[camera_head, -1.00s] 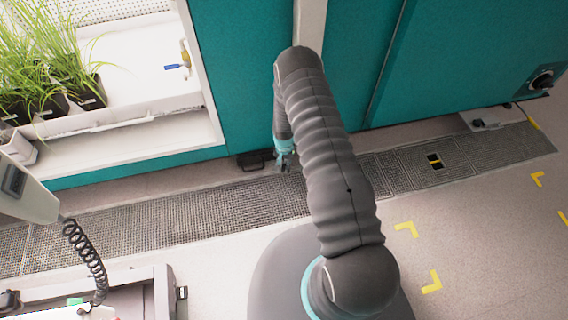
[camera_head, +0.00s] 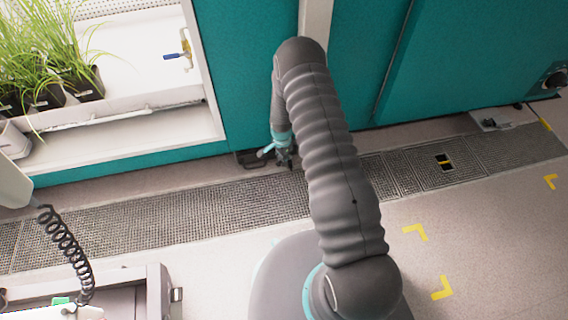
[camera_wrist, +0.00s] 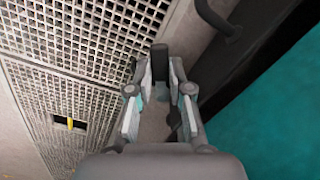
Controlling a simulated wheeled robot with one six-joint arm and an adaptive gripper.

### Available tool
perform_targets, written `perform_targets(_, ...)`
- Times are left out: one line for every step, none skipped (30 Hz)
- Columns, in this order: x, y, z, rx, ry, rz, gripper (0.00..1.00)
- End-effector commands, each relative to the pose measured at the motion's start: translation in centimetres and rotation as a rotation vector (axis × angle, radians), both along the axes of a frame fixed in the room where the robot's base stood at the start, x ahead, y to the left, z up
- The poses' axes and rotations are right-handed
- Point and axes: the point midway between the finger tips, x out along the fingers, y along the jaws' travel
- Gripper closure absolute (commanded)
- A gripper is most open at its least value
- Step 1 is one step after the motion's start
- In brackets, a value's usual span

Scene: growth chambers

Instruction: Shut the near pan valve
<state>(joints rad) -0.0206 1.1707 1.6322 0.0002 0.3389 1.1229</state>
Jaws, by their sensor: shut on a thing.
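A valve with a blue lever (camera_head: 173,57) and a brass-coloured body (camera_head: 187,62) is on the white inner wall of the open chamber at upper left. The lever points left, roughly level. My gripper (camera_head: 276,158) is low by the chamber's teal base, to the right of and well below that valve, apart from it. In the wrist view my gripper (camera_wrist: 160,80) has its fingertips close together around a dark block-like piece (camera_wrist: 159,60). I cannot tell what this piece belongs to. My arm hides part of the wall behind it.
Potted grass (camera_head: 50,75) stands in the chamber, left of the valve. A black bar (camera_wrist: 216,20) is near the gripper by the teal base. A floor grating (camera_head: 150,220) runs along the wall, with a small opening (camera_head: 443,162) at right. A grey cart (camera_head: 155,290) is at lower left.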

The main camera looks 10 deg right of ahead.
Motion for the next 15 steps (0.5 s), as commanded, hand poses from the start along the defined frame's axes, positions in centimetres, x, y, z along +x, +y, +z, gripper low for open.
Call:
perform_targets(0.3,0.1,-0.4,0.000,-0.003,-0.041,1.00)
perform_targets(0.4,0.1,-0.4,0.000,-0.003,-0.068,1.00)
perform_targets(0.5,0.1,-0.3,0.000,-0.002,-0.104,1.00)
perform_targets(0.6,0.2,-0.3,0.000,-0.002,-0.130,1.00)
perform_targets(0.7,0.2,-0.3,0.000,-0.003,-0.156,1.00)
perform_targets(0.8,0.2,-0.3,0.000,-0.003,-0.189,1.00)
perform_targets(0.9,0.3,-0.3,0.000,-0.003,-0.213,1.00)
perform_targets(1.0,0.3,-0.3,0.000,-0.003,-0.236,1.00)
perform_targets(1.1,0.3,-0.2,0.000,-0.002,-0.265,1.00)
perform_targets(1.1,0.3,-0.2,0.000,-0.002,-0.285,1.00)
perform_targets(1.2,0.3,-0.2,-0.001,-0.001,-0.306,1.00)
perform_targets(1.3,0.3,-0.2,-0.001,-0.001,-0.331,1.00)
perform_targets(1.3,0.4,-0.2,-0.001,-0.001,-0.347,1.00)
perform_targets(1.4,0.4,-0.2,0.000,-0.002,-0.364,1.00)
perform_targets(1.5,0.4,-0.1,0.000,-0.002,-0.383,1.00)
